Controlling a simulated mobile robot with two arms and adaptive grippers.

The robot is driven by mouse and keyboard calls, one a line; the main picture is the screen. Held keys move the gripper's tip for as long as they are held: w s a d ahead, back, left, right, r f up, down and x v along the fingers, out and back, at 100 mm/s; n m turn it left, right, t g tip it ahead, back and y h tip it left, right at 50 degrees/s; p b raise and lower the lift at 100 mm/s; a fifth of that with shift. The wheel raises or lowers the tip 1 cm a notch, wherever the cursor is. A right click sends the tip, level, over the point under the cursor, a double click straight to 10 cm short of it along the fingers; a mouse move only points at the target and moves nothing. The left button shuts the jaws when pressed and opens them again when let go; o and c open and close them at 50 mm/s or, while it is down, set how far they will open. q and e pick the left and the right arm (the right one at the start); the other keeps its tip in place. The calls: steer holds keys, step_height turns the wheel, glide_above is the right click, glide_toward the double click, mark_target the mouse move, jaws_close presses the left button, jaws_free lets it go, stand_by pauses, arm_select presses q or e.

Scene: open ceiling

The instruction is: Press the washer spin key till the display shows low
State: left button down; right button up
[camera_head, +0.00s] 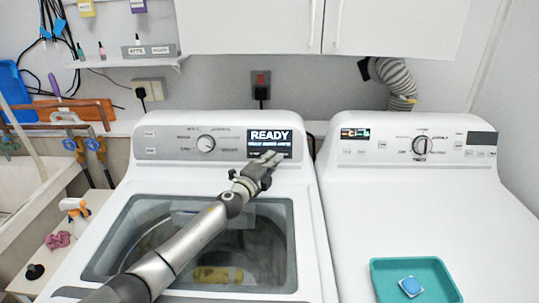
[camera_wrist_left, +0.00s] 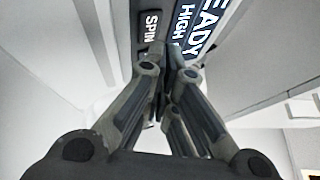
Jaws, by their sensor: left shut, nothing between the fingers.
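The washer (camera_head: 75,262) stands at the left with its control panel along the back. Its display (camera_head: 270,137) reads READY in large letters, with a smaller line too blurred to read there. In the left wrist view the display (camera_wrist_left: 198,30) shows part of READY and the word HIGH. The dark spin key (camera_wrist_left: 151,27), marked SPIN, lies just left of my fingertips in that view. My left gripper (camera_head: 269,159) is shut and empty at the panel, below the display; it also shows in the wrist view (camera_wrist_left: 172,62). I cannot tell whether the fingertips touch the panel. My right gripper is out of view.
The washer's dial (camera_head: 206,143) is left of the display, and my left arm crosses above its glass lid (camera_head: 110,250). A dryer (camera_head: 350,215) stands to the right, with a teal tray (camera_head: 385,288) on it. A spray bottle (camera_head: 75,212) stands at the left.

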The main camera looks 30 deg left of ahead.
arm_select(q)
steer(key=shift+w, duration=0.1)
steer(key=shift+w+a+f+b, duration=0.15)
steer(key=shift+w+a+b, duration=0.05)
steer(key=shift+w+b, duration=0.1)
steer(key=shift+w+a+f+b, duration=0.1)
steer(key=shift+w+a+b, duration=0.05)
steer(key=shift+w+b, duration=0.15)
stand_by(0.6)
steer(key=shift+s, duration=0.1)
steer(key=shift+s+d+r+p, duration=0.25)
steer(key=shift+s+d+p, duration=0.05)
steer(key=shift+s+p, duration=0.3)
stand_by(0.3)
steer(key=s+p, duration=0.1)
steer(key=s+d+r+p, duration=0.1)
steer(key=s+d+p, duration=0.1)
steer(key=s, duration=0.1)
steer(key=shift+s+r+p, duration=0.1)
steer(key=shift+r+p, duration=0.2)
steer(key=shift+r, duration=0.05)
